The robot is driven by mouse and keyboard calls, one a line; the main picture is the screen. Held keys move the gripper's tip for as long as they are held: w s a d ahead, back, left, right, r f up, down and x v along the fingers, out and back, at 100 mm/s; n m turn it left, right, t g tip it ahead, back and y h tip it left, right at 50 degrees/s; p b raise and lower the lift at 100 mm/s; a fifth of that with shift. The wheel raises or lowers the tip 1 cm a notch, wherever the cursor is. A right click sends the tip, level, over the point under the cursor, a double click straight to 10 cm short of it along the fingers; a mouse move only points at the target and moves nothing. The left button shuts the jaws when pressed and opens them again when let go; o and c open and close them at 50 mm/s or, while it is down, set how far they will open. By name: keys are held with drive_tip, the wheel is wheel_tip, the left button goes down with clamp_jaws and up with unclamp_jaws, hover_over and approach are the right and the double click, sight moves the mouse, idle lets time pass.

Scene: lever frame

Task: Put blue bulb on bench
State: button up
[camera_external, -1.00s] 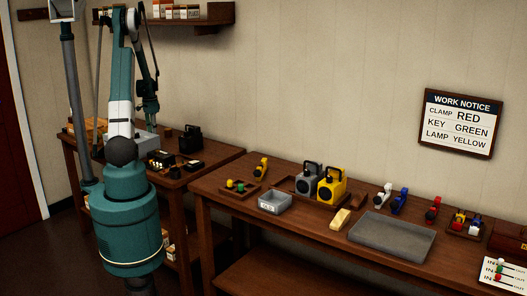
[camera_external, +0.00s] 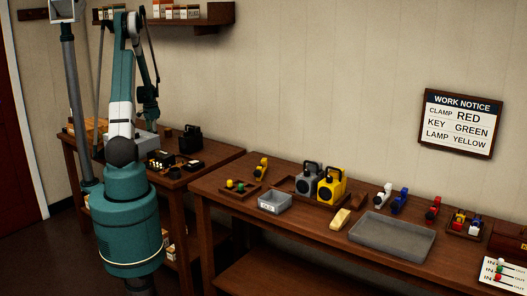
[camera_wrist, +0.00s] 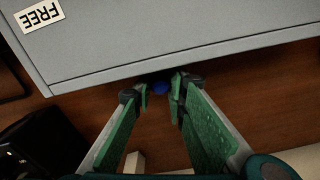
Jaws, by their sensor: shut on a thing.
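In the wrist view the blue bulb (camera_wrist: 160,88) is a small round blue thing between the fingertips of my gripper (camera_wrist: 160,92). The green fingers are shut on it, and they hide part of it. The bulb is over a brown wooden top (camera_wrist: 240,85), beside the edge of a grey box; I cannot tell whether it touches the wood. In the external view my gripper (camera_external: 150,116) is low over the left wooden bench (camera_external: 205,170), by the grey box (camera_external: 145,144). The bulb is not visible there.
The grey box (camera_wrist: 170,40) bears a FREE label in the wrist view. A dark object (camera_wrist: 40,145) is at lower left there. A black lamp-like case (camera_external: 190,140) and small dark items stand on the left bench. The right bench (camera_external: 290,225) holds trays and several coloured items.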

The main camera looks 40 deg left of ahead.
drive_tip(key=shift+f, duration=0.2)
drive_tip(key=o, duration=0.8)
drive_tip(key=shift+r, duration=0.1)
drive_tip(key=shift+c, duration=0.2)
drive_tip(key=shift+r, duration=0.1)
wheel_tip(320, 180, up, 12)
drive_tip(key=shift+p, duration=0.45)
idle(0.4)
